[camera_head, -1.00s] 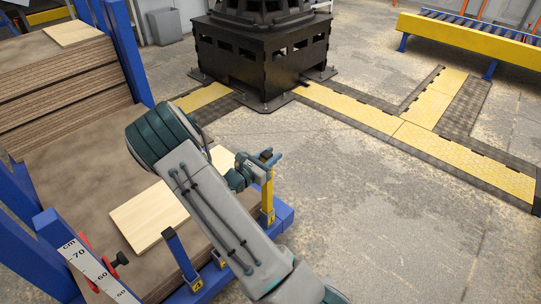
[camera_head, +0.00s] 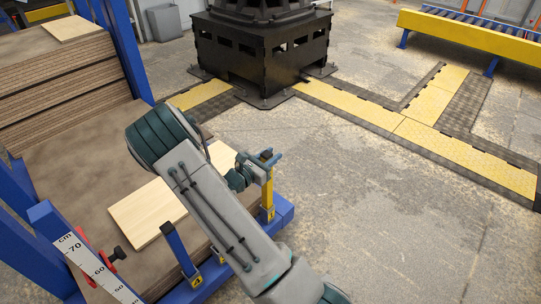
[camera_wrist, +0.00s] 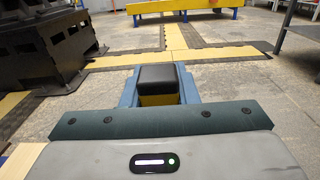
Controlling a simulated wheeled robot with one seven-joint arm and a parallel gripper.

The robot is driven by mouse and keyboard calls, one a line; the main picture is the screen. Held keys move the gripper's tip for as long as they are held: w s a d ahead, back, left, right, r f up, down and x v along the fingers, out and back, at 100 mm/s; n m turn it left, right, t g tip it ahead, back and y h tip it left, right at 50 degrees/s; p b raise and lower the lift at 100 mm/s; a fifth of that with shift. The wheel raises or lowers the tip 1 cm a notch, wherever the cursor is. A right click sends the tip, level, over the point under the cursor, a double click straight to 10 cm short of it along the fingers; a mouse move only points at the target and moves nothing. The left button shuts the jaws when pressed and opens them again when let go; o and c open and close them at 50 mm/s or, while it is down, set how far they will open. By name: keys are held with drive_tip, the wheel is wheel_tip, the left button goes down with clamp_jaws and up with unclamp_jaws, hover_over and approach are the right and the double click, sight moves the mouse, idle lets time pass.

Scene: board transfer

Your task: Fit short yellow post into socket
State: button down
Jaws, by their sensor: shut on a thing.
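The short yellow post (camera_head: 268,188) stands about upright at the right front corner of the blue rack in the head view. My gripper (camera_head: 264,158) is shut around its upper end. In the wrist view the post (camera_wrist: 158,99) has a dark top and sits between the two blue fingers of my gripper (camera_wrist: 157,88). The post's lower end meets the blue corner of the rack (camera_head: 284,211), where a small yellow label shows. The socket opening is hidden, so I cannot tell how deep the post sits.
A light wooden board (camera_head: 147,211) lies on the brown board stack (camera_head: 100,150) left of my arm. A blue post (camera_head: 181,250) and a ruler (camera_head: 95,267) stand at the rack's near side. A black machine base (camera_head: 262,55) stands behind.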

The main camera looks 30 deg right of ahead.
drive_tip(key=shift+f, duration=0.15)
drive_tip(key=c, duration=1.1)
unclamp_jaws()
drive_tip(key=shift+o, duration=0.2)
drive_tip(key=p+v, duration=0.2)
drive_tip(key=v, duration=0.5)
drive_tip(key=shift+a, duration=0.25)
